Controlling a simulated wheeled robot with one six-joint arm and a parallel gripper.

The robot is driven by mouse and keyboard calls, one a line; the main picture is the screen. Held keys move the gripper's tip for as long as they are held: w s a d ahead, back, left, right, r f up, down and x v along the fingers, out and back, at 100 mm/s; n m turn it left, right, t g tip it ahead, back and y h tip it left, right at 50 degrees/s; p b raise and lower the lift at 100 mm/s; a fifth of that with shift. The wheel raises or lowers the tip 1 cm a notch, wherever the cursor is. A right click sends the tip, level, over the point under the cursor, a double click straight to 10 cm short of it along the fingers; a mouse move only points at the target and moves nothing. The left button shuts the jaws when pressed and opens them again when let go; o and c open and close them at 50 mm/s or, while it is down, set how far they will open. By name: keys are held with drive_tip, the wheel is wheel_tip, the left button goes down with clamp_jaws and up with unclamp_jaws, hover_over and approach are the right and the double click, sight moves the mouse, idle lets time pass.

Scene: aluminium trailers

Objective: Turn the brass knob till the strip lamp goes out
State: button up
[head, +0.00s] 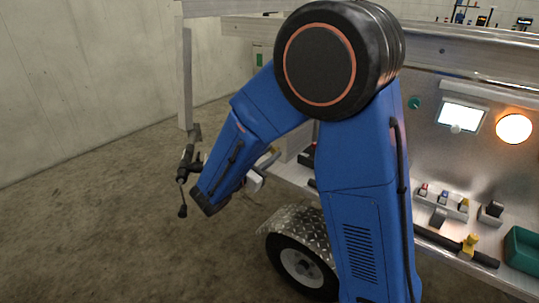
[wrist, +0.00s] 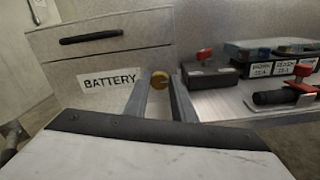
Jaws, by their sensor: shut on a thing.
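The brass knob (wrist: 160,79) is small and round and shows in the wrist view, just right of a "BATTERY" label. My gripper (wrist: 160,86) has its two grey fingers reaching to the knob, one on each side, and is shut on it. In the head view my blue arm hides the knob and most of the gripper. No long strip lamp can be made out for certain. A bright white rectangular panel (head: 462,115) and a glowing warm round lamp (head: 514,128) show on the trailer's metal wall at the right of the head view.
A drawer front with a black handle (wrist: 91,37) is left of the knob. At its right, a shelf holds a dark box with a red lever (wrist: 205,54), labelled boxes (wrist: 280,68) and a black torch-like tool (wrist: 284,97). A trailer wheel (head: 302,267) stands below; bare floor lies left.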

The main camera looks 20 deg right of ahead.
drive_tip(key=o, duration=1)
drive_tip(key=shift+a, duration=0.1)
drive_tip(key=v, duration=1.7)
drive_tip(key=shift+s, duration=0.1)
drive_tip(key=shift+a, duration=0.1)
